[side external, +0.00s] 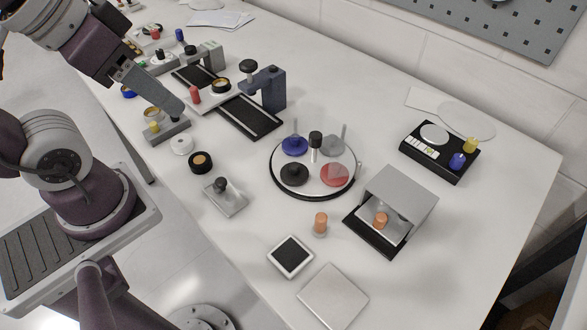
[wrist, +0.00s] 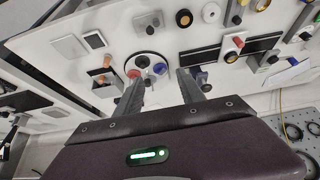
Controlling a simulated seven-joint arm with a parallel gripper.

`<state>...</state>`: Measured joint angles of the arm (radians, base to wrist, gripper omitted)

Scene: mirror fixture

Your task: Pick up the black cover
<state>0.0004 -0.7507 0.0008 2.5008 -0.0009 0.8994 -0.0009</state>
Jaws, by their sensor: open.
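A flat black disc (side external: 294,174) lies on the round white tray (side external: 318,190) beside blue, grey and red discs; it looks like the black cover. It also shows in the wrist view (wrist: 143,61). A black puck with a gold centre (side external: 200,162) stands on the table to its left, so I cannot be fully sure which is meant. My gripper (side external: 176,107) is open and empty, high above the table and well apart from the disc. In the wrist view its two fingers (wrist: 163,82) point toward the table, with the tray seen between and beyond them.
A short black-topped post (side external: 316,138) and clear pegs rise from the tray. A knobbed plate (side external: 224,196) and an orange-topped vial (side external: 320,222) are nearby. The front table edge is fairly clear.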

